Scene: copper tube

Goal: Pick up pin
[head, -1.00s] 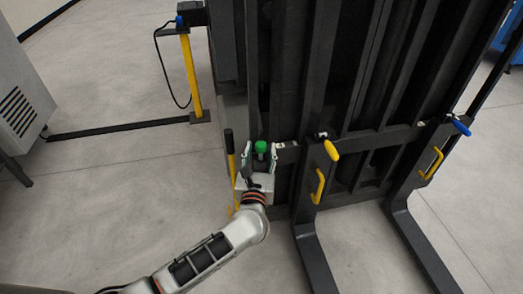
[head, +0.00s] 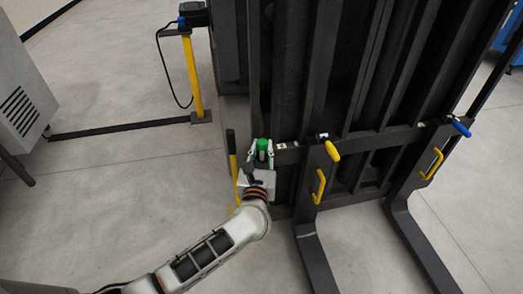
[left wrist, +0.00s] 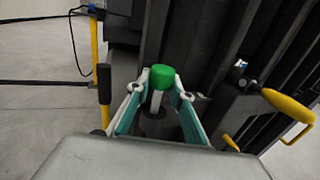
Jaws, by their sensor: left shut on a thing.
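The pin has a green cap (head: 262,144) and stands at the left end of the fork carriage's dark crossbar. In the left wrist view its green head (left wrist: 162,77) and pale shaft (left wrist: 156,101) show, with a dark collar at the lower end. My left gripper (head: 262,154) is around the pin, with its teal-padded fingers (left wrist: 163,92) on both sides, shut on it just below the green cap. Whether the shaft's lower end sits in a hole is hidden. My right gripper is not in view.
A dark forklift mast and carriage with two forks (head: 318,262) fill the right side. A yellow-handled pin (head: 330,149) and a blue-handled one (head: 461,127) sit along the crossbar. A yellow post (head: 193,75) and grey cabinet (head: 22,105) stand left.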

